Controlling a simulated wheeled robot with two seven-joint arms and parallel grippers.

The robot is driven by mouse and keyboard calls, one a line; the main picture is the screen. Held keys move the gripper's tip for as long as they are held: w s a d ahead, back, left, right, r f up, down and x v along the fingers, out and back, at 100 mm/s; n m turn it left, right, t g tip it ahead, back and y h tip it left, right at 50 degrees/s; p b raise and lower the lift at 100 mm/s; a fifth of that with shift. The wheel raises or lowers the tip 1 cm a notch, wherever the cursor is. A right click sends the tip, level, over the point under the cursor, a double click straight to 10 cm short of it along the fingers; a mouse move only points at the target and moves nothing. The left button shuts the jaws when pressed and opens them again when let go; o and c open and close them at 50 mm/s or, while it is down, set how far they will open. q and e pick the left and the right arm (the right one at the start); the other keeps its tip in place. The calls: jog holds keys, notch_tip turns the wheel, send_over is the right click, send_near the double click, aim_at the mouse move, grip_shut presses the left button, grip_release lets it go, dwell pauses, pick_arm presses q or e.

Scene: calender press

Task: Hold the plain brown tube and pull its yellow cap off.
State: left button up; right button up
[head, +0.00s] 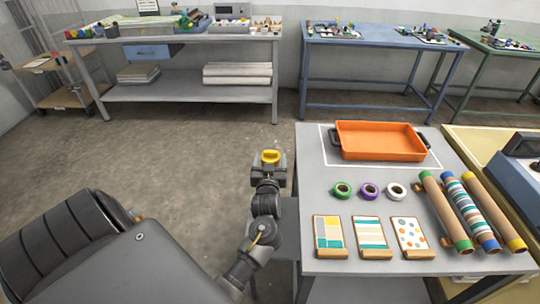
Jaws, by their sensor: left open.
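A plain brown tube with a yellow cap (516,245) lies at the right of the grey table, the rightmost of three tubes side by side. Its brown body (492,207) slants from the back left to the front right, and the yellow cap is at its near end. My left gripper (269,160) is open beside the table's left edge, far to the left of the tubes. A yellow piece shows at its jaws; I cannot tell what it is. My right gripper is not in view.
A striped tube (466,206) and a green-capped brown tube (443,206) lie left of it. An orange tray (380,154), several tape rolls and patterned cards (370,233) share the grey table (310,185). A blue-grey machine (515,172) stands close on the right.

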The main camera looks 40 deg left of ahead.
pick_arm(q)
jog(key=v, duration=0.7)
jog(key=shift+s+b, duration=0.15)
jog(key=shift+b, duration=0.25)
jog(key=shift+d, duration=0.15)
